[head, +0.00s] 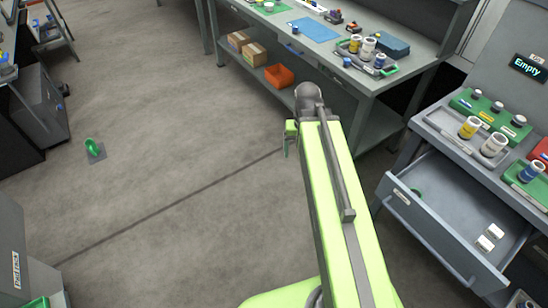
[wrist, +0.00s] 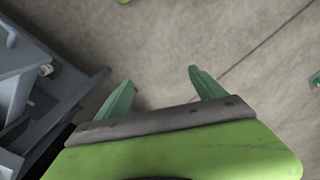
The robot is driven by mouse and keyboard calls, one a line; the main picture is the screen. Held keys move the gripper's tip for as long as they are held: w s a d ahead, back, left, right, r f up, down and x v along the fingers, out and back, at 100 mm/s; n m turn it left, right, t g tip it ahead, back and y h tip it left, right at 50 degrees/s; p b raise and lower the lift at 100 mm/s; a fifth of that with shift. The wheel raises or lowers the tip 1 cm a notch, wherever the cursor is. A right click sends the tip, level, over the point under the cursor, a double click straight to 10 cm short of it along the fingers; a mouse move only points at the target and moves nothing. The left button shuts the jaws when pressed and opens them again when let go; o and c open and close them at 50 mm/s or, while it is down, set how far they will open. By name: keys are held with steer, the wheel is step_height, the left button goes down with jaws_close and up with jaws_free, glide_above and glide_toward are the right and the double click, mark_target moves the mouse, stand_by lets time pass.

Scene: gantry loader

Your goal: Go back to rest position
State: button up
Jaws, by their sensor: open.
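My arm stretches forward over the floor in the head view. My gripper (head: 287,139) shows there only in part, past the arm's end, above bare floor. In the wrist view my gripper (wrist: 157,85) has its two green fingers spread apart. Nothing is between them but grey floor.
An open drawer (head: 451,217) juts out at the right, below a worktop with cups. A workbench (head: 375,84) with a lower shelf stands at the back. The middle floor is clear.

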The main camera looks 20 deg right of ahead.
steer(key=a+n, duration=0.3)
steer(key=a, duration=0.8)
steer(key=shift+a, duration=0.15)
